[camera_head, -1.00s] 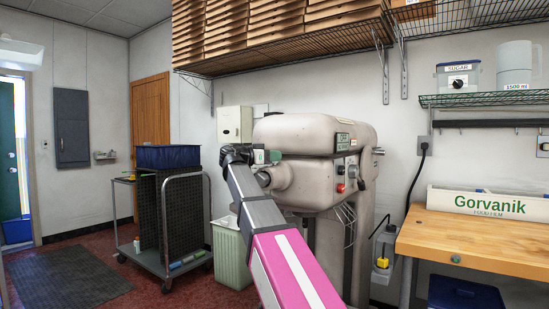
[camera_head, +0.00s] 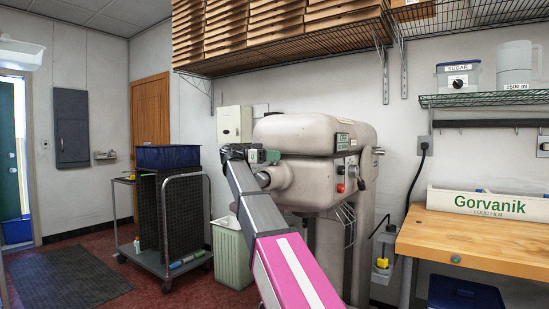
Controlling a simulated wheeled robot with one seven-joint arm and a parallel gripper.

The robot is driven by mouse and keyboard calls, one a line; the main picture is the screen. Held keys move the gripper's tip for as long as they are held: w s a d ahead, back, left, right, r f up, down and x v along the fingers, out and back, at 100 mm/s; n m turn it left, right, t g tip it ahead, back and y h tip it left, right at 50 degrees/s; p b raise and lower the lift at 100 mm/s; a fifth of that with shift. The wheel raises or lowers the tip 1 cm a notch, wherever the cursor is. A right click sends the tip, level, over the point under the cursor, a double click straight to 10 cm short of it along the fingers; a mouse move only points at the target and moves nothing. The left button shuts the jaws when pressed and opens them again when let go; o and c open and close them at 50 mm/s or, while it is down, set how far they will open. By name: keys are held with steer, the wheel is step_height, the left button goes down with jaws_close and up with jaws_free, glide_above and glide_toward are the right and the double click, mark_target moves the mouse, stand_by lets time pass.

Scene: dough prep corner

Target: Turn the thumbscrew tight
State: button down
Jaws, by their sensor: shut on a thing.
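The large beige dough mixer (camera_head: 312,136) stands against the wall in the middle of the view. My pink and grey arm reaches up to the front of its head. My gripper (camera_head: 262,156) is at the left front of the mixer head, beside the round hub there, and is shut. The thumbscrew itself cannot be made out; it is hidden by my gripper and wrist, and how tight it is does not show.
A wheeled cart (camera_head: 170,225) with a blue bin (camera_head: 166,157) stands to the left. A pale green waste bin (camera_head: 230,255) is below my arm. A wooden table (camera_head: 470,242) is at the right. Wire shelves (camera_head: 290,50) with stacked boxes hang above the mixer.

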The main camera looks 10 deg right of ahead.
stand_by(0.4)
steer(key=c, duration=1.1)
jaws_free()
steer(key=shift+s, duration=0.1)
